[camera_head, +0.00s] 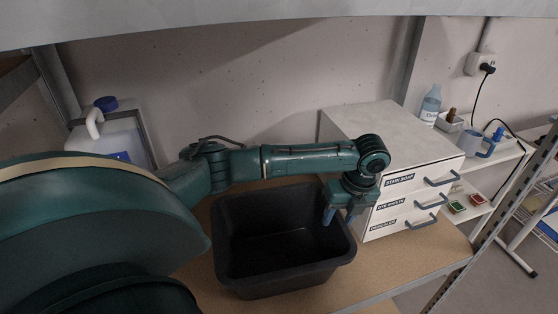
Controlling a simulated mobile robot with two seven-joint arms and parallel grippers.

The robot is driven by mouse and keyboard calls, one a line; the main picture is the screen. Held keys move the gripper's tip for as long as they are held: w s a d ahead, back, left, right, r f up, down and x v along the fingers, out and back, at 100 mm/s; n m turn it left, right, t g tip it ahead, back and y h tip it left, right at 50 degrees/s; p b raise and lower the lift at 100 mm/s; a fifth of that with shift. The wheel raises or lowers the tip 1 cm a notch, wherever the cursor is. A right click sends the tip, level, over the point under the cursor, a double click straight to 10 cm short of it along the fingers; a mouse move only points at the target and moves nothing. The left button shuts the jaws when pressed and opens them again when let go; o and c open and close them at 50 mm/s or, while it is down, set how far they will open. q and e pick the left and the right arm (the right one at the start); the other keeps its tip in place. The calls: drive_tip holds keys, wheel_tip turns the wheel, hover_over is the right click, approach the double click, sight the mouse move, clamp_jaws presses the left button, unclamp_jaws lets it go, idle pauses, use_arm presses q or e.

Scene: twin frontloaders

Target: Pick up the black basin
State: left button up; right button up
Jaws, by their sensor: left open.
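The black basin (273,283) sits upright on the brown shelf board in the middle of the view and looks empty inside. My left arm reaches in from the left across the basin's back edge. My left gripper (337,216) points down at the basin's right side, near its right rim. Its blue fingers are apart with nothing seen between them; whether they touch the rim I cannot tell. My right gripper is not in view.
A white drawer unit (350,123) with labelled drawers and blue handles stands just right of the basin. A white jug (108,137) with a blue cap stands at the back left. A shelf plate (270,22) hangs overhead. A bottle (431,103) and mug (474,144) are farther right.

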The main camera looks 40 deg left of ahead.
sight(336, 225)
use_arm(q)
drive_tip(key=shift+s+a+f, duration=0.1)
drive_tip(key=shift+a+f, duration=0.05)
drive_tip(key=shift+f, duration=0.6)
drive_tip(key=shift+s+a+f, duration=0.1)
drive_tip(key=shift+f, duration=0.6)
drive_tip(key=shift+f, duration=0.25)
drive_tip(key=shift+w, duration=0.1)
clamp_jaws()
